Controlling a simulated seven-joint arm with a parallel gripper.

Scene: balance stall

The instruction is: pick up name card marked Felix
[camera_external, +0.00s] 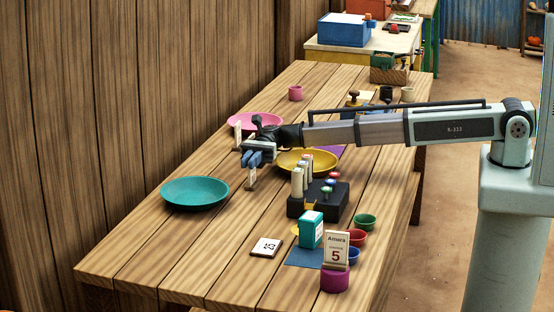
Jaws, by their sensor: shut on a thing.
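My gripper (255,159) is shut on a thin pale card (251,179) above the table, between the pink plate and the teal plate. The card hangs below the jaws, nearly edge-on, and I cannot read any name on it. Another pale upright piece (238,132) shows just behind the gripper at the pink plate; its marking is unreadable. A card reading Amara with a red 5 (337,252) stands in a magenta holder (335,279) at the front right. No Felix marking is legible.
A teal plate (195,192), pink plate (255,121) and yellow plate (306,162) lie near the gripper. A black block with pegs (304,206), a teal box (311,231) and small bowls (365,221) stand to the right. A tile marked 25 (265,248) lies in front. The front left is clear.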

